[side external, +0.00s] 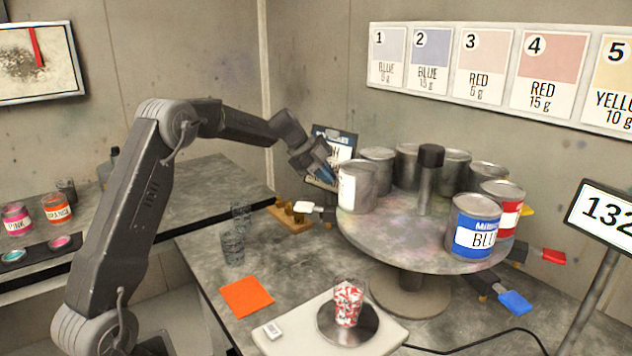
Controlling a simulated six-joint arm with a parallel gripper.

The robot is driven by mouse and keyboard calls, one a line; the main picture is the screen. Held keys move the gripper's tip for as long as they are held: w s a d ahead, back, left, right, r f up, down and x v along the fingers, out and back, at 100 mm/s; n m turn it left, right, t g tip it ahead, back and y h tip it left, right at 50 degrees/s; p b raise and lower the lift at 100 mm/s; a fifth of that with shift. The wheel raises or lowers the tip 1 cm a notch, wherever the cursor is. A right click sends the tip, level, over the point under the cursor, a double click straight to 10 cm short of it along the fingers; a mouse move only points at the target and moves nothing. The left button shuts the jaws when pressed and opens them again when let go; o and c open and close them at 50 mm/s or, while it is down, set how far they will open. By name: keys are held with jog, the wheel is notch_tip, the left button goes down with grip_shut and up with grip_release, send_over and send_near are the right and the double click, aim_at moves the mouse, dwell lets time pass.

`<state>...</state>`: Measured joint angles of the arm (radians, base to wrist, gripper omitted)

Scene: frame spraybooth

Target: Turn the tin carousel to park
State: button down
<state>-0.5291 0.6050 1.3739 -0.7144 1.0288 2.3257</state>
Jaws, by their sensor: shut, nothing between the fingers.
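The tin carousel (400,232) is a round, paint-stained turntable on a pedestal, with a dark-capped centre post (428,180). Several tins stand around its rim. A blue-labelled tin (474,228) and a red-labelled tin (506,207) are at the right front. A white-labelled tin (356,188) is at the left, with plain grey tins behind. Coloured tabs stick out below the rim: white (304,207), blue (514,301) and red (553,256). My gripper (328,176) is shut and empty, just left of the white-labelled tin. Whether it touches that tin is unclear. No park mark is readable.
A scale (335,335) at the front holds a red-and-white cup (348,303). An orange square (247,296) and clear stacked cups (238,235) lie left of the carousel. A sign reading 132 (604,218) stands at the right. A dark-edged card (338,146) stands behind my gripper.

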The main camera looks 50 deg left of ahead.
jog(key=shift+w+a, duration=0.1)
jog(key=shift+w, duration=2.25)
